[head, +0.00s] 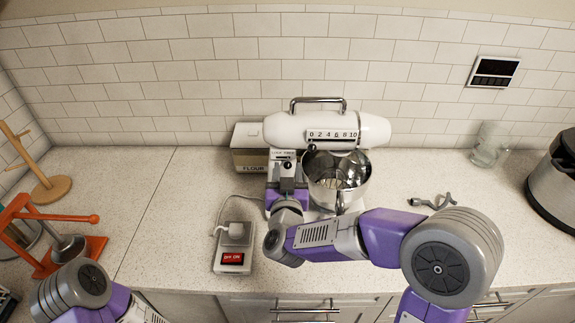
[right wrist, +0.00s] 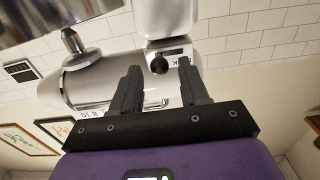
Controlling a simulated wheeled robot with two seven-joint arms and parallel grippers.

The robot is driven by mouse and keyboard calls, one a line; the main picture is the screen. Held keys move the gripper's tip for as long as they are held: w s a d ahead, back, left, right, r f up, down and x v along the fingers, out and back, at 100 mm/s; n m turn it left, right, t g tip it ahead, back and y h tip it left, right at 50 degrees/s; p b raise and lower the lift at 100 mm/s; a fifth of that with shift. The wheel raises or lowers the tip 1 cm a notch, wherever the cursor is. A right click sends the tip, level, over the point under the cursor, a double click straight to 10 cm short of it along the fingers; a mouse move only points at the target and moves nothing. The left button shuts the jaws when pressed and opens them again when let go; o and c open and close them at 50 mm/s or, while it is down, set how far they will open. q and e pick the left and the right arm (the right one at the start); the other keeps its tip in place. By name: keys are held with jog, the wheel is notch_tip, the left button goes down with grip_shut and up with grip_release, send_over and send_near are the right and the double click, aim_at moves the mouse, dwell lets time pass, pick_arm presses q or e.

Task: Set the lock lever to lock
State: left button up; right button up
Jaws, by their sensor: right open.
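The white stand mixer (head: 330,128) stands on the counter against the tiled wall, with its speed scale facing me and a steel bowl (head: 335,180) under its head. The lock lever's small black knob (head: 287,166) is on the mixer's side below a dark label. The knob also shows in the right wrist view (right wrist: 159,64), between and a little beyond the fingertips. My right gripper (right wrist: 158,78) is open and empty in front of it; contact cannot be told. In the head view the right gripper (head: 287,182) is partly hidden by its arm. My left gripper is out of view.
A switch box (head: 233,247) with a red lit switch and a plugged cord lies in front of the mixer. A flour box (head: 249,150) stands behind left. A beater (head: 430,202), a glass (head: 490,145) and a cooker (head: 556,172) are at right. An orange press (head: 50,240) is at left.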

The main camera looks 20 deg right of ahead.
aim_at(287, 167)
jog(key=shift+x, duration=1.5)
grip_shut()
